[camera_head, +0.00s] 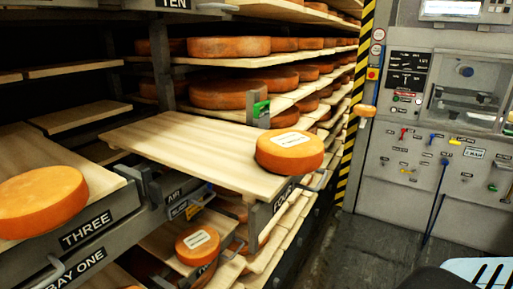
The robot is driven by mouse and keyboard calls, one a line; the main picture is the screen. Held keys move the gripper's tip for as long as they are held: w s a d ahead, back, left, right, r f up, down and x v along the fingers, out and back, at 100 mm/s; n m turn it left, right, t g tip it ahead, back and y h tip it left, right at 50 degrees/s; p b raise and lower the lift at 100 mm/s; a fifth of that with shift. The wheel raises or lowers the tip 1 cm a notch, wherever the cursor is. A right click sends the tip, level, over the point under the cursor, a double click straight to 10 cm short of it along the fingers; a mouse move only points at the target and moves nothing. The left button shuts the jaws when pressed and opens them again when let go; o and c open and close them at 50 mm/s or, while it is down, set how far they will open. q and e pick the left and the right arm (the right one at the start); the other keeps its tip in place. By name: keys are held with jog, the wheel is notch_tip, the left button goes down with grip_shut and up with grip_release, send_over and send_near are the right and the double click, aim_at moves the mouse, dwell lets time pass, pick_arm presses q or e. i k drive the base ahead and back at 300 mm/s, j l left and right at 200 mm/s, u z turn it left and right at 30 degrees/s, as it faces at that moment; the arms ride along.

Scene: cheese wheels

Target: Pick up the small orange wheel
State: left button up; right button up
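A smaller-looking orange wheel (197,248) with a white label lies on a low wooden board at the bottom centre. A larger orange wheel (290,155), also labelled, sits at the right end of a pulled-out board. Another large orange wheel (42,203) without a visible label lies on a board at the left. A very small orange round thing (365,110) shows at the left edge of the machine panel; I cannot tell whether it is a wheel. Neither of my grippers shows in this view.
Racks at the back hold rows of orange wheels (229,47). The pulled-out board (185,145) is bare left of its wheel. A grey control panel (430,150) stands at the right behind a striped post (352,125). Dark floor (370,235) is open between them.

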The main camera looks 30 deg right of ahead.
aim_at(291, 152)
jog(key=l+u, duration=0.3)
jog(key=l, duration=0.15)
jog(key=l+u, duration=0.4)
jog(key=l, duration=0.25)
jog(key=k+l+u, duration=0.1)
jog(key=l, duration=0.2)
jog(key=k+l+u, duration=0.1)
jog(key=l, duration=0.2)
jog(key=k+l, duration=0.1)
jog(key=l, duration=0.3)
jog(key=k+l, duration=0.1)
jog(key=l, duration=0.25)
jog(key=k+l, duration=0.1)
jog(key=l, duration=0.3)
jog(key=k+l+u, duration=0.1)
jog(key=l, duration=0.25)
jog(key=k+l, duration=0.15)
jog(key=l, duration=0.25)
jog(key=k+l, duration=0.1)
jog(key=l, duration=0.25)
jog(key=k+l, duration=0.15)
jog(key=l, duration=0.25)
jog(key=k+l, duration=0.1)
jog(key=l, duration=0.25)
jog(key=u, duration=0.05)
